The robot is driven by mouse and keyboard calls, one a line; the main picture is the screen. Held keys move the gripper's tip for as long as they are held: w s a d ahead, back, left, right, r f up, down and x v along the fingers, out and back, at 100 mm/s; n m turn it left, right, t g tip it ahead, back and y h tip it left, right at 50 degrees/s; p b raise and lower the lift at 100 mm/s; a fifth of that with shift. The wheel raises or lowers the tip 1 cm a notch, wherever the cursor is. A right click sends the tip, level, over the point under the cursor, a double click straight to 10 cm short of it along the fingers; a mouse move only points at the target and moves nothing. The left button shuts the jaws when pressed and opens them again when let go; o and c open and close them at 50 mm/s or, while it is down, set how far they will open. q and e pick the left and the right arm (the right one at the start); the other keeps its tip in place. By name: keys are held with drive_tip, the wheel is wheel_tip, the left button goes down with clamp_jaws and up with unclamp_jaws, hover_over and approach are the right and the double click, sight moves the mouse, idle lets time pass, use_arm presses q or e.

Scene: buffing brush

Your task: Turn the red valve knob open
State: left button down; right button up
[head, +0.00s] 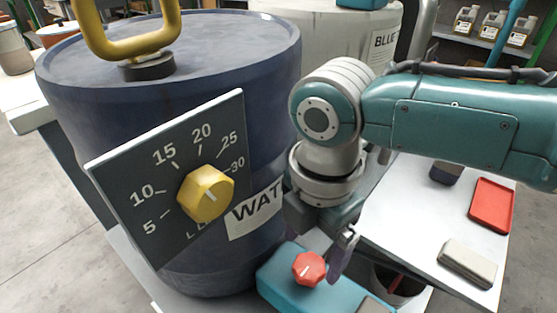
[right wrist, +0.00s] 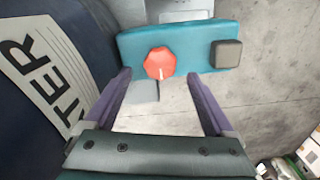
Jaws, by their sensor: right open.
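The red valve knob (head: 309,268) sits on top of a teal block (head: 275,281) at the bottom middle of the head view. The knob (right wrist: 159,63) and block (right wrist: 197,38) also show in the right wrist view. The knob's white mark points toward the bottom of that view. My right gripper (head: 333,250) is open and empty, close beside and above the knob in the head view. In the right wrist view its purple fingers (right wrist: 162,77) stand apart, with the knob lined up in the gap near their tips. Contact cannot be told. My left gripper is not in view.
A dark blue drum (head: 240,70) with a numbered panel and yellow dial (head: 205,193) stands left of the knob. A grey square piece (right wrist: 226,53) sits on the block beside the knob. A white table (head: 405,205) with a red tray (head: 491,205) is at right.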

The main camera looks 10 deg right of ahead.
sight(309, 265)
wheel_tip(309, 265, up, 6)
drive_tip(key=shift+f+p, duration=0.1)
drive_tip(key=shift+p, duration=0.8)
